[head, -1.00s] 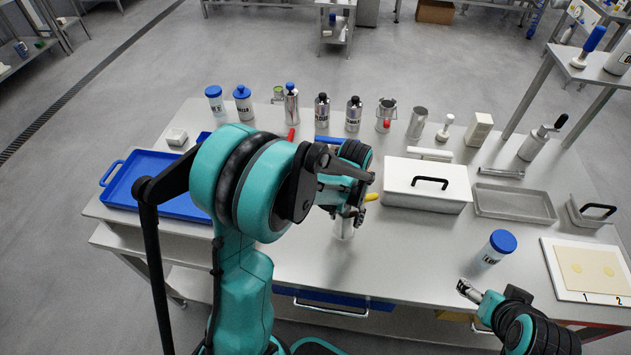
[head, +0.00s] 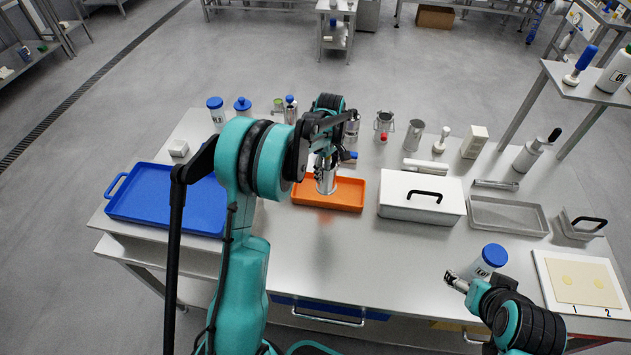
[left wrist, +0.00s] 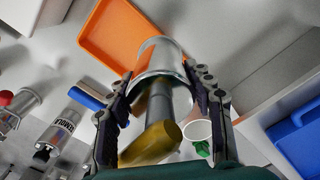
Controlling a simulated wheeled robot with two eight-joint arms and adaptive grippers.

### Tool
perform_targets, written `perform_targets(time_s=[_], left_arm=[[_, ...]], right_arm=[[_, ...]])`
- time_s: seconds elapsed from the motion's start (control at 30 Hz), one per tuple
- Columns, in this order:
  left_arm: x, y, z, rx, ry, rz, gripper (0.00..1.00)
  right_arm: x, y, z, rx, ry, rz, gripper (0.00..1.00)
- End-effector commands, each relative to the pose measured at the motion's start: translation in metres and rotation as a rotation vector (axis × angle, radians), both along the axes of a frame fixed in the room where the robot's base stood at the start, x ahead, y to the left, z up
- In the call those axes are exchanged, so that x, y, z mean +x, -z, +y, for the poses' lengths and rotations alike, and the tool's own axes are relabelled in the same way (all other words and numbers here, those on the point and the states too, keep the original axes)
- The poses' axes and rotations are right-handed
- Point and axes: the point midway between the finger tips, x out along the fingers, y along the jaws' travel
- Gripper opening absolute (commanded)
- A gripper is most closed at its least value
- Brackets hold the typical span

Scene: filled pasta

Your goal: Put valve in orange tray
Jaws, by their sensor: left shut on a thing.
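My left gripper (head: 325,160) is shut on the valve, a shiny metal cylinder (head: 326,182) that hangs below the fingers over the orange tray (head: 347,193). In the left wrist view the valve (left wrist: 162,58) sits between both fingers, with a yellow handle (left wrist: 150,145) close to the camera. The orange tray (left wrist: 112,32) shows beyond its far end. I cannot tell whether the valve touches the tray floor. My right gripper (head: 456,281) is beside a white bottle with a blue cap (head: 488,262); its finger opening is too small to judge.
A blue tray (head: 165,205) lies at the left and a white lidded box (head: 421,198) stands just right of the orange tray. Several metal bottles and cans line the back edge. A grey tray (head: 508,216) is farther right. The front middle of the table is clear.

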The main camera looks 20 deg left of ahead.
Motion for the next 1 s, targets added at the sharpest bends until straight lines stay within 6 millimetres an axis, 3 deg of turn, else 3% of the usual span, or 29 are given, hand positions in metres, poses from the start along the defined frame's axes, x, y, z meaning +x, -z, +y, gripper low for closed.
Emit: perform_targets(time_s=[0.2,0.37,0.57,0.8,1.0], left_arm=[[0.016,0.032,0.048,0.0,-0.002,0.0,0.03],[0.023,0.044,0.068,0.0,0.0,0.0,0.03],[0.025,0.053,0.073,0.0,0.002,0.0,0.03],[0.025,0.086,0.073,0.0,0.003,0.0,0.03],[0.024,0.087,0.073,0.0,0.003,0.0,0.03]], right_arm=[[0.0,0.012,0.0,0.0,0.0,0.0,0.76],[0.0,0.016,0.0,0.0,0.0,0.0,0.76],[0.0,0.018,0.0,0.0,0.0,0.0,0.76],[0.0,0.028,0.0,0.0,0.0,0.0,0.76],[0.0,0.027,0.0,0.0,0.0,0.0,0.76]])
